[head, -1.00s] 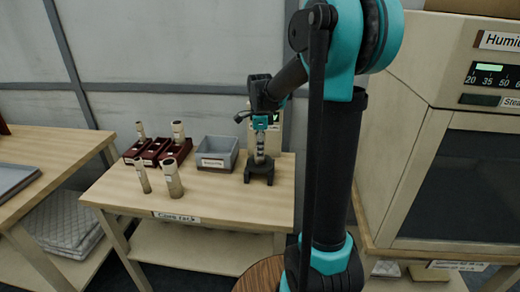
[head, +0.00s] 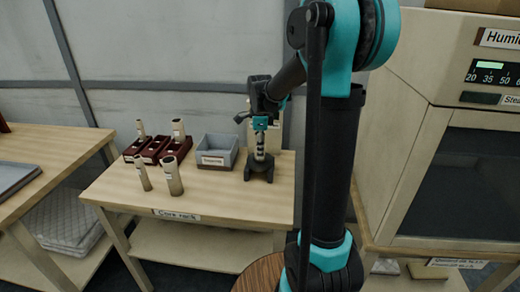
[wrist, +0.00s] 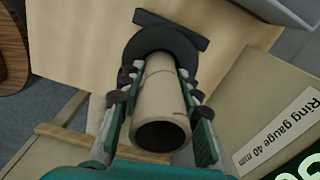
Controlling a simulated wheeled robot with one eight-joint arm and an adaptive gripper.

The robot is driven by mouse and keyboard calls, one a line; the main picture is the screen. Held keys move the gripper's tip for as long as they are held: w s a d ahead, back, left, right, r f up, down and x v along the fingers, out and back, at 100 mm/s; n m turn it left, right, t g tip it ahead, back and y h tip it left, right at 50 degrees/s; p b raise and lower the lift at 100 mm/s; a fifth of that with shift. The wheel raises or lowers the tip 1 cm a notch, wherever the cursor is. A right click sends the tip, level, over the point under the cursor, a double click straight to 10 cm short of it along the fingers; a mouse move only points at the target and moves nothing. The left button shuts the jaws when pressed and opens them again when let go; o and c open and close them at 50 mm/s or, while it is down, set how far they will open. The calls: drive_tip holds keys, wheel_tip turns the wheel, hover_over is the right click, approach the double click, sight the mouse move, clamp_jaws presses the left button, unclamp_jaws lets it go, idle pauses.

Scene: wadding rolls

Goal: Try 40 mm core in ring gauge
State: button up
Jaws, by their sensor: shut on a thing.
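My gripper (head: 260,130) is shut on a pale cardboard core (wrist: 160,98), with a finger on each side of it in the wrist view. The core stands roughly upright over the dark ring gauge (head: 259,171) at the right of the table. In the wrist view the core's near end is open and hollow. Its far end meets the dark round gauge (wrist: 164,39). I cannot tell how far the core sits inside the ring. A "Ring gauge 40 mm" label (wrist: 277,136) is at the right of the wrist view.
Two loose cores (head: 173,175) (head: 143,170) stand on the table front left. Behind them are dark red boxes (head: 153,150), with two more cores there. A grey bin (head: 232,152) stands left of the gauge. The table's front middle (head: 225,200) is clear. A large cabinet (head: 410,130) is at right.

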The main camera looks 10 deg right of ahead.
drive_tip(key=shift+f, duration=0.4)
idle(0.8)
idle(1.2)
drive_tip(key=o, duration=1.2)
